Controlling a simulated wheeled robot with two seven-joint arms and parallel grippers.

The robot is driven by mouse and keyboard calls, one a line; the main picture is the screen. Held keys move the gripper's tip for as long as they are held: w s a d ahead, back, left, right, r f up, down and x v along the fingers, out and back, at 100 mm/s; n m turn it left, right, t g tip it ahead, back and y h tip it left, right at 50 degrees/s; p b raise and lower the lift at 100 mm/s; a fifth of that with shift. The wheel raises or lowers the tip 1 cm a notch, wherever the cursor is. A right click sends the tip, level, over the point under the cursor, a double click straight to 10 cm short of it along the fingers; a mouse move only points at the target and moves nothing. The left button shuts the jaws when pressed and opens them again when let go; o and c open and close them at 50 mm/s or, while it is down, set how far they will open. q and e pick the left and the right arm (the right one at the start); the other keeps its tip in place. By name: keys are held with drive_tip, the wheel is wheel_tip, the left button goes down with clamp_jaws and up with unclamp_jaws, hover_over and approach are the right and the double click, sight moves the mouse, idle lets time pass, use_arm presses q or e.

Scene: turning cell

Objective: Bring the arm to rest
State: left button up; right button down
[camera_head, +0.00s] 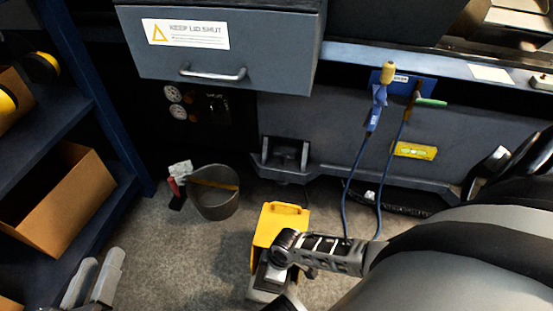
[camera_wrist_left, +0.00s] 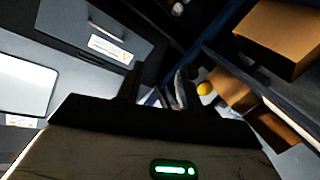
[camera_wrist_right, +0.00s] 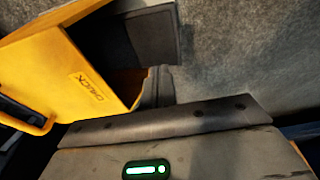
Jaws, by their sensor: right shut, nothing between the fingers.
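My left gripper (camera_head: 95,280) shows at the bottom left of the head view, beside the blue shelf. Its two fingers stand apart with nothing between them. They also show apart in the left wrist view (camera_wrist_left: 158,90). My right arm (camera_head: 330,252) reaches in from the right, low over the floor by a yellow case (camera_head: 283,217). In the right wrist view my right gripper (camera_wrist_right: 158,87) has its fingers together and empty, close beside the yellow case (camera_wrist_right: 75,80). Whether they touch the case I cannot tell. In the head view my right fingers are hidden.
A grey bin (camera_head: 215,203) stands on the floor left of the case. A blue shelf (camera_head: 85,110) with cardboard boxes (camera_head: 62,200) is at the left. A grey drawer (camera_head: 225,50) juts out above. Blue cables (camera_head: 350,180) hang at the machine front. Floor (camera_head: 180,260) between bin and shelf is clear.

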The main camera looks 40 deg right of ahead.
drive_tip(key=shift+r, duration=0.2)
idle(0.4)
